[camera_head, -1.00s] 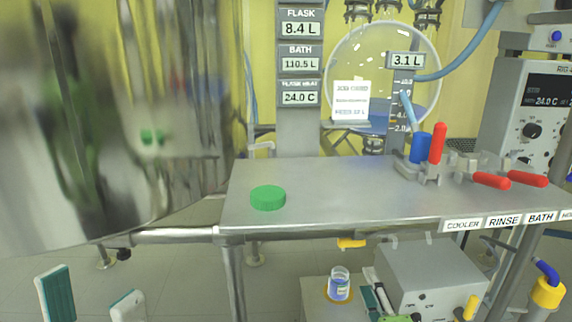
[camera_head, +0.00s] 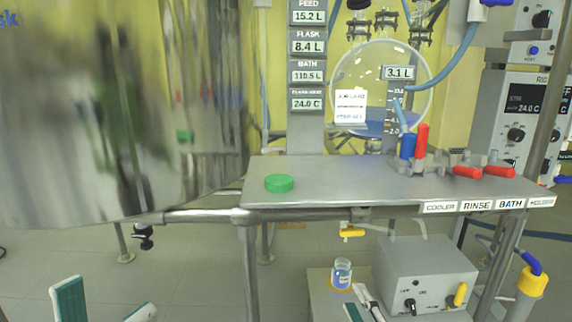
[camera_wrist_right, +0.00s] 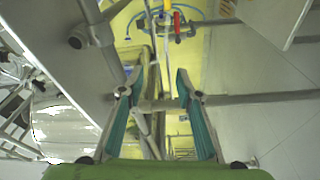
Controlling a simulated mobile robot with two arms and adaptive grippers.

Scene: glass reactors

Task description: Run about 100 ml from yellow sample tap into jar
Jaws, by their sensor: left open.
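The yellow sample tap (camera_head: 352,233) hangs under the front edge of the steel bench, its handle lying roughly level. The small clear glass jar (camera_head: 342,273) stands upright and open on a low shelf below the tap, with a blue patch on it; whether this is label or liquid I cannot tell. A green cap (camera_head: 279,183) lies on the bench top. My left gripper (camera_head: 105,308) is open and empty at the bottom left, well apart from the jar. My right gripper (camera_wrist_right: 157,103) is open in the right wrist view, with nothing between its teal pads.
A grey box (camera_head: 425,275) stands right of the jar. A large shiny steel vessel (camera_head: 100,110) fills the upper left. Red-handled valves (camera_head: 467,172) sit on the bench. The display reads flask 8.4 L.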

